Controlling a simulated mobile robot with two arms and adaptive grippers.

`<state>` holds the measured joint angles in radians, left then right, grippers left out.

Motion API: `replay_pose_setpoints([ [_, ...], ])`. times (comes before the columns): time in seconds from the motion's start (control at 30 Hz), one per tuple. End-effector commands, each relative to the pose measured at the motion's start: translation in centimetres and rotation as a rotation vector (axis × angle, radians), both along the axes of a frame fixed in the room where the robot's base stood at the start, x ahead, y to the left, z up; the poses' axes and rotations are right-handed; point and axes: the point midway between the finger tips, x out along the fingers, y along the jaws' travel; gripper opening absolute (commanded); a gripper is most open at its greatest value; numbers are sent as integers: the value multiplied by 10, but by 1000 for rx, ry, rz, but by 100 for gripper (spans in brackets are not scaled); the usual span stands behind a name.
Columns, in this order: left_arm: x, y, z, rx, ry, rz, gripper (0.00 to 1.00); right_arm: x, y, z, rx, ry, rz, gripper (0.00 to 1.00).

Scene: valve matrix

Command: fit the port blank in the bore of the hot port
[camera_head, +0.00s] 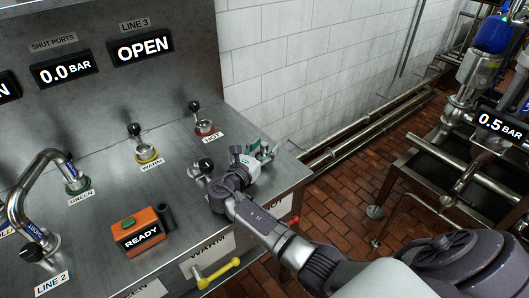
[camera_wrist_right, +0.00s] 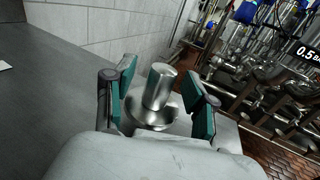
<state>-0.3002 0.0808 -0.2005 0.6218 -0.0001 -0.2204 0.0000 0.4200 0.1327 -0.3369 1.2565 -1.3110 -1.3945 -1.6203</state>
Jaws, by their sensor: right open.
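The hot port (camera_head: 204,128) is a round fitting with a red ring on the steel bench, beside the HOT label, with a black-knobbed lever behind it. My right gripper (camera_head: 263,151) is over the bench's right part, to the right of and nearer than the hot port. In the right wrist view its teal-padded fingers (camera_wrist_right: 165,97) are open, one on each side of a steel cylinder on a wider round base (camera_wrist_right: 158,88). This appears to be the port blank; I see a gap on both sides. In the head view the gripper mostly hides it. My left gripper is not in view.
The warm port (camera_head: 147,154) with a yellow ring and the green port (camera_head: 77,185) lie to the left. Another black-knobbed fitting (camera_head: 203,167) stands just left of my right gripper. An orange READY box (camera_head: 140,230) and a bent pipe (camera_head: 17,203) occupy the bench's left.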

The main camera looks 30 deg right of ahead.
Motion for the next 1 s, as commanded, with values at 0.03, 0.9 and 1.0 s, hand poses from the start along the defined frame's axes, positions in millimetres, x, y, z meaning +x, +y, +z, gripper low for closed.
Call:
replay_pose_setpoints([
  [0.03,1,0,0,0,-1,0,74,1,-1,0,1,0,0,56],
  [0.9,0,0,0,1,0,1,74,1,-1,2,1,-2,1,0],
  [1.0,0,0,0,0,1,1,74,1,-1,8,1,-3,1,0],
])
